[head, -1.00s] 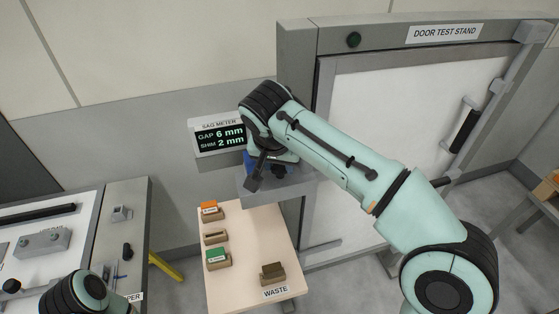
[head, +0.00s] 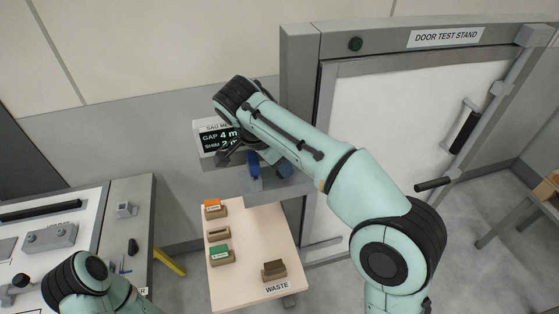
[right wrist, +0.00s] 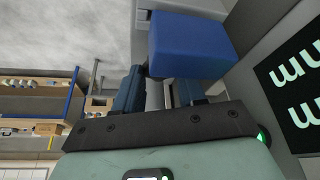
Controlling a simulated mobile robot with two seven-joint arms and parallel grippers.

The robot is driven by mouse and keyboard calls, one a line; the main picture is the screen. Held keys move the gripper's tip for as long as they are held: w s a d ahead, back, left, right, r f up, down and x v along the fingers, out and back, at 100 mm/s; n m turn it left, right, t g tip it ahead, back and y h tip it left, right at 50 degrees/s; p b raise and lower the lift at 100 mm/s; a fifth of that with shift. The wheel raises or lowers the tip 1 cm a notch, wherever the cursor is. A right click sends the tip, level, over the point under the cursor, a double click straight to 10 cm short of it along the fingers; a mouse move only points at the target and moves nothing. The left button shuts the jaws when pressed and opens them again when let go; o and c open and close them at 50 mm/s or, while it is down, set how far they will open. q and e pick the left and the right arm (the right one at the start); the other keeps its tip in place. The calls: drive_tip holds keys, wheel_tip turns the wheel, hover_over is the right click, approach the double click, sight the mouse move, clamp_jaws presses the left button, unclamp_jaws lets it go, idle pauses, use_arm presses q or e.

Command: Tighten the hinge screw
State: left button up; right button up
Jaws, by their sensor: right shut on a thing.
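My right gripper (right wrist: 160,88) is shut on a narrow grey part (right wrist: 155,97), apparently the hinge screw, between its dark blue fingers. A bright blue block (right wrist: 192,44) is just beyond the fingers; blue also shows beneath my wrist in the head view (head: 253,167), by a grey bracket (head: 262,188). My wrist hides the grip in the head view. The sag meter (head: 218,140) is partly covered and reads GAP 4 and SHIM 2. The door test stand (head: 300,95) is right of the bracket. My left arm shows at lower left; its gripper is out of frame.
A pale table (head: 245,260) below the bracket holds an orange piece (head: 212,204), a green piece (head: 219,251) and a brown block (head: 273,270) near the WASTE label. A grey bench (head: 125,195) is at left. A black door handle (head: 465,130) projects at right.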

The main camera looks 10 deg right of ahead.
idle(0.3)
drive_tip(key=o, duration=0.8)
drive_tip(key=v, duration=0.7)
drive_tip(key=shift+a+r, duration=0.2)
drive_tip(key=shift+r, duration=0.05)
